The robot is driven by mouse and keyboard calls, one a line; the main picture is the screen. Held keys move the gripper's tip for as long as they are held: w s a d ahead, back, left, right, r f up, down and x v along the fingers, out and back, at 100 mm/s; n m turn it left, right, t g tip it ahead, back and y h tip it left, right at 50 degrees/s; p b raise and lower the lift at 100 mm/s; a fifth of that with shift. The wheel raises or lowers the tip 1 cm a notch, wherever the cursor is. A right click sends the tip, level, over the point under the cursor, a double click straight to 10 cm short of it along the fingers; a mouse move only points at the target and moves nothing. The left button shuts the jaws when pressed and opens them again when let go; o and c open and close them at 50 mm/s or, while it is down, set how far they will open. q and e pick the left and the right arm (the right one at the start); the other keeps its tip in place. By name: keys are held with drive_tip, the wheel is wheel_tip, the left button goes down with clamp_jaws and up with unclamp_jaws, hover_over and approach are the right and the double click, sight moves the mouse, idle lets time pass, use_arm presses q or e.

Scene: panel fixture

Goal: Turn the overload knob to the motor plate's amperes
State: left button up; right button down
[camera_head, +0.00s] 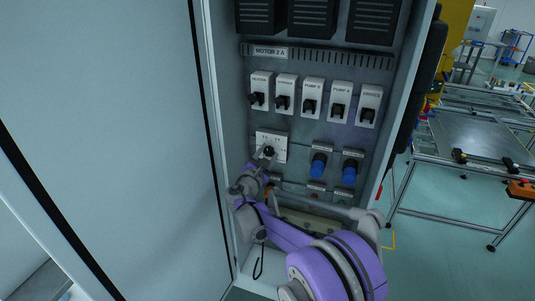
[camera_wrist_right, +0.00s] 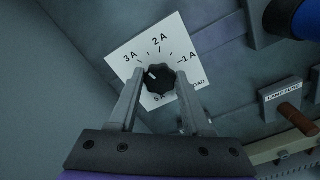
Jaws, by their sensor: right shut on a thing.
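The black overload knob (camera_wrist_right: 159,78) sits on a white dial plate (camera_wrist_right: 184,42) marked 1 A, 2 A, 3 A and a partly covered lower figure. The knob's white mark points to the upper left, roughly toward 3 A. My right gripper (camera_wrist_right: 158,80) is shut on the knob, one finger on each side. In the head view the dial plate (camera_head: 276,139) is on the cabinet's back panel, with my right gripper (camera_head: 268,152) at it. The motor plate (camera_head: 270,51) above the switches reads MOTOR 2 A. My left gripper is not in view.
A row of switches (camera_head: 312,99) runs above the dial. Blue connectors (camera_head: 318,164) are to its right. The cabinet door (camera_head: 110,130) stands at the left. A lamp fuse label (camera_wrist_right: 283,98) and brown fuse holder (camera_wrist_right: 299,120) are right of my gripper.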

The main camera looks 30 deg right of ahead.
drive_tip(key=m, duration=0.4)
drive_tip(key=shift+m+p, duration=0.3)
drive_tip(key=shift+p, duration=0.1)
drive_tip(key=m+p, duration=0.1)
drive_tip(key=m, duration=0.3)
drive_tip(key=shift+f+m, duration=0.1)
drive_tip(key=shift+m, duration=0.2)
drive_tip(key=shift+c, duration=1.7)
unclamp_jaws()
drive_tip(key=shift+s, duration=0.1)
drive_tip(key=b+v, duration=0.1)
drive_tip(key=v, duration=0.9)
drive_tip(key=shift+s+a, duration=0.2)
drive_tip(key=shift+a, duration=0.1)
